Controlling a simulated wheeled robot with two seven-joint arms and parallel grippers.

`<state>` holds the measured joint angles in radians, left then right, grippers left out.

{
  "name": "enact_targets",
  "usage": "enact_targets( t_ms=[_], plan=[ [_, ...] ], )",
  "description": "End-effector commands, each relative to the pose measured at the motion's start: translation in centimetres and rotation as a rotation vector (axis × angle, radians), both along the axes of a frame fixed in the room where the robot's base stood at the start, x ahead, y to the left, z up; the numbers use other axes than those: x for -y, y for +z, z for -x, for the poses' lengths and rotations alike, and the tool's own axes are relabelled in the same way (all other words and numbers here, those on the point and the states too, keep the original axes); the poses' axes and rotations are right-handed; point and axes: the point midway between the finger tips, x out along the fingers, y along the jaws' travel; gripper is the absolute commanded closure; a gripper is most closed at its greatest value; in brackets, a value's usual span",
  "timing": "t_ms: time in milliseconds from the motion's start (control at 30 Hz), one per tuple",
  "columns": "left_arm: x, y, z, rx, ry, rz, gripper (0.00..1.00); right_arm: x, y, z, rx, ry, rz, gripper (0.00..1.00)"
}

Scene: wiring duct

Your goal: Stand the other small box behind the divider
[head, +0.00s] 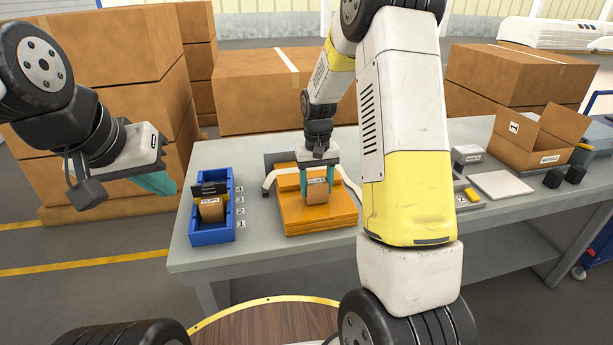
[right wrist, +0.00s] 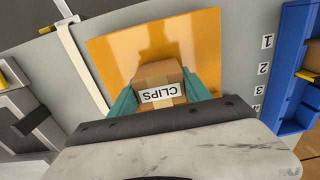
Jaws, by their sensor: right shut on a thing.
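A small brown box labelled CLIPS (head: 317,192) is between the teal fingers of my right gripper (head: 317,180), over the orange block. In the right wrist view the fingers of my right gripper (right wrist: 163,98) close on both sides of this box (right wrist: 160,78); I cannot tell whether its underside touches the orange surface. The blue bin (head: 211,236) stands to the left, with a black divider (head: 209,188) across it. Another small brown labelled box (head: 211,211) is in the bin on the near side of the divider. My left gripper (head: 155,183) hangs left of the table, seen edge-on.
The orange block (head: 318,222) lies mid-table, its glossy top showing in the right wrist view (right wrist: 115,60). Numbers 1 to 4 run beside the bin. An open carton (head: 540,140), a white plate (head: 500,185) and black blocks (head: 575,174) are at the right.

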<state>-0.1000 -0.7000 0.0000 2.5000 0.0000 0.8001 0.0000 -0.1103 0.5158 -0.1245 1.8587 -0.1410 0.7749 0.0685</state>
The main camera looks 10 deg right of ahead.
Motion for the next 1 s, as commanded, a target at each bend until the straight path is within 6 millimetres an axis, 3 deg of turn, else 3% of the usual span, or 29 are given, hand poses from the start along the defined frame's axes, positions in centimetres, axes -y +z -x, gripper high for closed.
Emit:
enact_targets(
  t_ms=[167,200,300,667,767,1000],
  plan=[
    [0.0,0.0,0.0,0.0,0.0,0.0,1.0,0.0,-0.4,0.0,-0.002,0.0,0.0,0.84],
    [0.0,0.0,0.0,0.0,0.0,0.0,1.0,0.0,-0.3,0.0,-0.001,0.0,0.0,0.36],
    [0.0,0.0,0.0,0.0,0.0,0.0,1.0,0.0,-0.3,0.0,-0.001,0.0,0.0,0.22],
    [0.0,0.0,0.0,0.0,0.0,0.0,1.0,0.0,0.2,0.0,0.001,0.0,0.0,0.22],
    [0.0,0.0,0.0,0.0,0.0,0.0,1.0,0.0,1.3,-0.1,0.002,0.0,0.0,0.22],
    [0.0,0.0,0.0,0.0,0.0,0.0,1.0,0.0,6.5,-0.1,0.005,0.0,0.0,0.22]
  ],
)
